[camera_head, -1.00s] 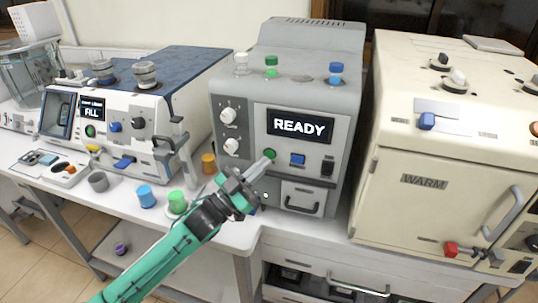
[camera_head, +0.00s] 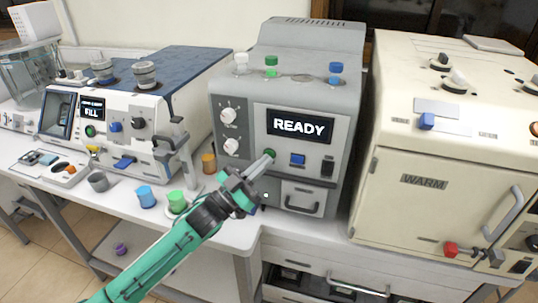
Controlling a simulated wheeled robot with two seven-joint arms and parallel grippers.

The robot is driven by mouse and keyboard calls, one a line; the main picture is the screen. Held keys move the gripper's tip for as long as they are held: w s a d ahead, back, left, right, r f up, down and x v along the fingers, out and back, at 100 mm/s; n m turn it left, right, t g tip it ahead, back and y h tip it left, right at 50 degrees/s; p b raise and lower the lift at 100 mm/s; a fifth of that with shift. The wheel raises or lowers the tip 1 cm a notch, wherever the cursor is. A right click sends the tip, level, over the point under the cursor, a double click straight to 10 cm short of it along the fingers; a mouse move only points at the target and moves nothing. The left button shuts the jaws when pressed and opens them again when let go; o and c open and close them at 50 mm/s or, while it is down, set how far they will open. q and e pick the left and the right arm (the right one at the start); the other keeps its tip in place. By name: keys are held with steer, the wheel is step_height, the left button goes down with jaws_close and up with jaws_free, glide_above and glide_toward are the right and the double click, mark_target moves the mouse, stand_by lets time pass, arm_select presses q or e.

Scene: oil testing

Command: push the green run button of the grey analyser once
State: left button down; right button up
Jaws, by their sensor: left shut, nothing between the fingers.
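The grey analyser (camera_head: 252,140) stands in the middle of the bench, and its screen (camera_head: 300,126) reads READY. The green run button (camera_head: 269,153) is on its front, below and left of the screen, beside a blue button (camera_head: 298,160). My left gripper (camera_head: 266,160) is shut and empty. Its fingertips are right at the green button and partly cover it; I cannot tell whether they touch or press it. My right gripper is not in view.
A cream oven marked WARM (camera_head: 425,181) stands to the right. A white machine reading FILL (camera_head: 152,116) is at the left. A blue cup (camera_head: 147,197), a green cup (camera_head: 177,201) and an orange cup (camera_head: 209,163) stand near my arm.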

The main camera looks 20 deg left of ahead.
arm_select(q)
steer(key=shift+w, duration=0.4)
stand_by(0.5)
stand_by(0.3)
steer(key=shift+s, duration=0.85)
steer(key=s+p, duration=0.1)
steer(key=s, duration=0.4)
steer(key=shift+a+p, duration=0.1)
steer(key=shift+p, duration=0.3)
